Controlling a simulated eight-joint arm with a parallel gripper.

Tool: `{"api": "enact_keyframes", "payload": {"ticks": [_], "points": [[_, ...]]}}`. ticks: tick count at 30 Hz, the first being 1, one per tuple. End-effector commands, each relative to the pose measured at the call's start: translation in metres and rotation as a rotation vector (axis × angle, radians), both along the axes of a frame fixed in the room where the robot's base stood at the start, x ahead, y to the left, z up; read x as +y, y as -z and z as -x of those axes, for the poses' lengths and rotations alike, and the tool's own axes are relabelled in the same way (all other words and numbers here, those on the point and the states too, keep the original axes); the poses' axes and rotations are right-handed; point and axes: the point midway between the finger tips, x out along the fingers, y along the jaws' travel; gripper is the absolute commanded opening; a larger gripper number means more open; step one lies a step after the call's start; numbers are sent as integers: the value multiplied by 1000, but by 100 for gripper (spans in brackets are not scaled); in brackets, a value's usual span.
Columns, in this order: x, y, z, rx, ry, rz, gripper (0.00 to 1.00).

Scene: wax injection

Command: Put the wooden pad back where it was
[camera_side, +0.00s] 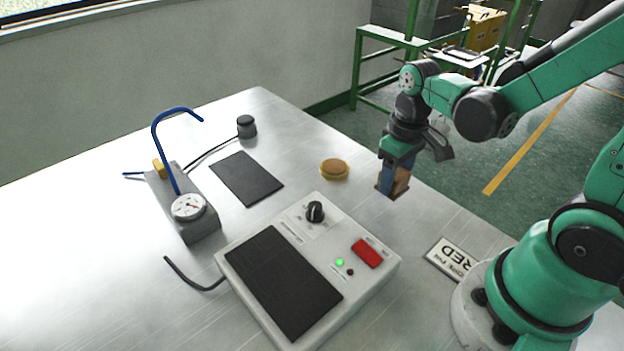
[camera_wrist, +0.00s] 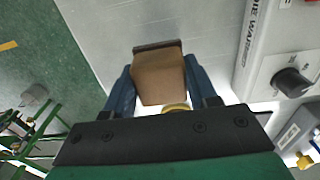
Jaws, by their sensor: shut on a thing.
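My gripper (camera_side: 391,188) is shut on the wooden pad (camera_side: 402,182), a brown block with a dark lower end. It is upright near the right edge of the metal table. The blue fingers press on its two sides. In the wrist view, the pad (camera_wrist: 159,76) sits between the fingers of my gripper (camera_wrist: 160,88), its dark end farthest from the camera. I cannot tell whether its lower end touches the table.
A round brown-topped yellow piece (camera_side: 334,169) lies left of the pad. A die warmer (camera_side: 366,284) stands in front, with a black mat (camera_side: 247,178) and gauge unit (camera_side: 201,228) farther left. A lettered plate (camera_side: 455,260) lies near my base.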

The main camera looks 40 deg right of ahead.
Motion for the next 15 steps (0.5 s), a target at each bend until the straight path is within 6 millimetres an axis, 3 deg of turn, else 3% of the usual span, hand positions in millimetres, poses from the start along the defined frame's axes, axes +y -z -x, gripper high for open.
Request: {"api": "enact_keyframes", "payload": {"ticks": [9, 15], "points": [[0, 31, 0, 0, 0, 0, 0], [0, 38, 1, 0, 0, 0, 0]]}}
